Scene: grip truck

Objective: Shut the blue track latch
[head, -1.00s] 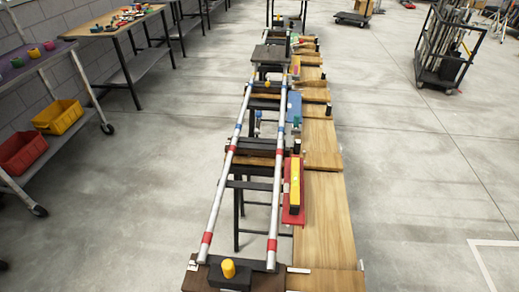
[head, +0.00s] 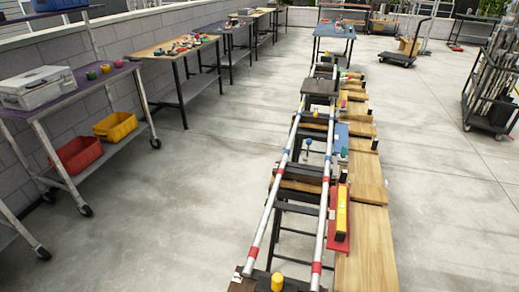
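The track's two silver rails (head: 285,175) run away from me at the right of centre, with red bands near and blue bands farther off. A small blue knob (head: 308,142) stands between the rails about midway along. A blue plate (head: 341,138) lies just right of the right rail at about the same distance. Which of these is the blue latch, and whether it is open, is too small to tell. A red plate with a yellow bar (head: 341,208) is nearer, right of the right rail. Neither of my grippers is in view.
Wooden boards (head: 366,250) line the track's right side. A yellow knob (head: 277,281) stands at its near end. A purple-topped cart (head: 75,85) with red and yellow bins is at left. Workbenches follow the wall. The floor (head: 190,215) between cart and track is clear.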

